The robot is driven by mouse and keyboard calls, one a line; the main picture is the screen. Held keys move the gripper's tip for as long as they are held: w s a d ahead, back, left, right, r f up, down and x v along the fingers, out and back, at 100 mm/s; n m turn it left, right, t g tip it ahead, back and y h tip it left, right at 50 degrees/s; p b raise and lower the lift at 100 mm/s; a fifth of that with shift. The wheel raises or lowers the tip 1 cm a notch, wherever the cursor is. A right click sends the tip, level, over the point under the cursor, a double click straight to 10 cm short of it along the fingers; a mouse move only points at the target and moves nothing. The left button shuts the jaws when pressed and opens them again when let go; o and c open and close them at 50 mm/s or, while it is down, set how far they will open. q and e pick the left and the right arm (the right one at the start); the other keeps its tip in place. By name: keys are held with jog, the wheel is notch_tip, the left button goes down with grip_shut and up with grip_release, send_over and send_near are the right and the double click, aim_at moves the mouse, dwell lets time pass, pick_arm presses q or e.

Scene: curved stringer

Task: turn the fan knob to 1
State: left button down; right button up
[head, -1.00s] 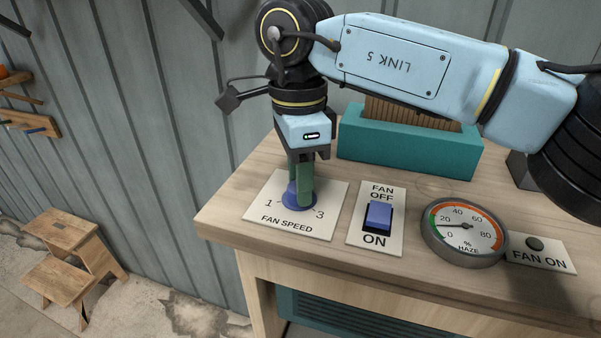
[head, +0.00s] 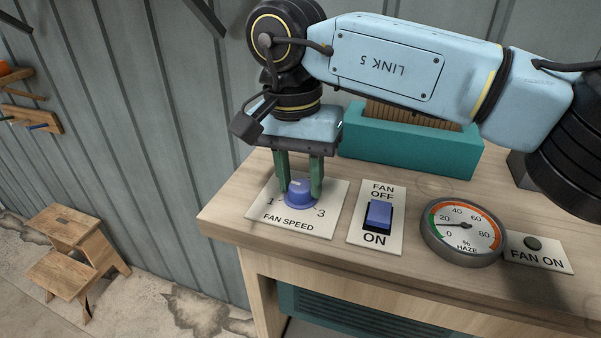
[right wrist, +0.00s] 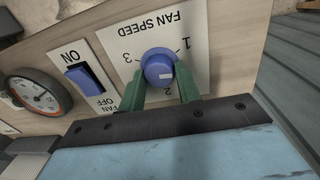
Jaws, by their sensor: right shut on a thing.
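The blue fan knob (head: 299,191) sits on the white FAN SPEED plate (head: 262,212) at the bench's left front. It also shows in the right wrist view (right wrist: 157,66), where its white mark points between 1 and 2. My right gripper (head: 299,193) comes down from above. Its two green fingers are shut on the knob, one on each side, and they also show in the right wrist view (right wrist: 160,86). The 2 is hidden behind the gripper in the head view but readable in the right wrist view. My left gripper is not in view.
Right of the plate are a blue rocker switch (head: 378,215), a haze gauge (head: 462,233) with its needle low, and a dark FAN ON lamp (head: 534,243). A teal box (head: 410,151) stands behind. A wooden step stool (head: 70,246) is on the floor at left.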

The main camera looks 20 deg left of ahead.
aim_at(293, 185)
jog(key=n, duration=0.7)
jog(key=shift+r, duration=0.15)
dwell(0.6)
jog(key=o, duration=1)
jog(key=shift+c, duration=0.2)
notch_tip(293, 185, up, 13)
jog(key=shift+s+a, duration=0.35)
jog(key=shift+a, duration=0.1)
